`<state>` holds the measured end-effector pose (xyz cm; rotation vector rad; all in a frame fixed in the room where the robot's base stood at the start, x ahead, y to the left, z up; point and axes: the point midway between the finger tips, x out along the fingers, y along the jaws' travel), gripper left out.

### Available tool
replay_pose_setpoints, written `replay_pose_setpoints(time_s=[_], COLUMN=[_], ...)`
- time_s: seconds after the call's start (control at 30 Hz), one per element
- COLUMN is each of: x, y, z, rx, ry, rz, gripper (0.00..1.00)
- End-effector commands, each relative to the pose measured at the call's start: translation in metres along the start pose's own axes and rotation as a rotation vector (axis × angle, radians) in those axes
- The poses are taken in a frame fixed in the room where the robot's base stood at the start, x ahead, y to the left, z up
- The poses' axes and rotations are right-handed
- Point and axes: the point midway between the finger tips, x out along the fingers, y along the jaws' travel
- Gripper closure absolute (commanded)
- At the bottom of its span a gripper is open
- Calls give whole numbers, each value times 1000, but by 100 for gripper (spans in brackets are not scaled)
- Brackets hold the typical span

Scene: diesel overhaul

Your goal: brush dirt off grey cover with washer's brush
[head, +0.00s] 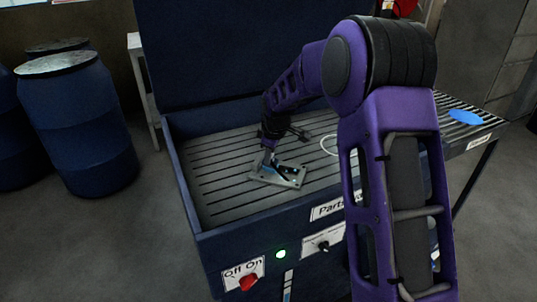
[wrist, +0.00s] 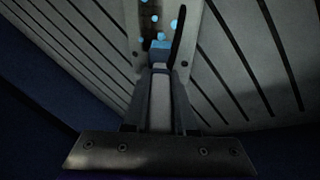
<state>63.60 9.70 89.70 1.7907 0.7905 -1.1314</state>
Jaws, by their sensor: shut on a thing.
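The grey cover (head: 292,180) is a flat plate with holes lying on the washer's slatted tray. It shows as a pale strip in the wrist view (wrist: 133,22), with several light-blue spots on it. My gripper (head: 268,152) is low over the cover's left part. In the wrist view my gripper (wrist: 160,80) is shut on a brush (wrist: 159,103) with a pale handle and a blue end (wrist: 160,47). The blue end is over or against the cover; contact is unclear. A dark, thin piece stands beside the brush. My arm hides some of the tray.
The blue parts washer (head: 205,245) has raised walls around the slatted tray (head: 225,200) and a tall lid behind. A pale hose (head: 325,146) lies at the right of the tray. A side rack (head: 480,128) bears a blue flat thing (head: 465,117). Blue drums (head: 75,130) stand left.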

Motion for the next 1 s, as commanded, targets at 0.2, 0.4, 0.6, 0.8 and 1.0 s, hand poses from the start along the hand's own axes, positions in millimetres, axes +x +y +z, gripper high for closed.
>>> replay_pose_setpoints(time_s=[0.2, 0.4, 0.6, 0.8, 1.0], x=[-4, -5, -9, -13, -14], y=[3, 2, 4, 6, 6], z=[20, 27, 40, 56, 61], rx=[4, 1, 3, 3, 0], ry=[0, 0, -1, -1, 0], rz=[2, 0, 0, 1, 1], gripper=[100, 100, 100, 100, 100])
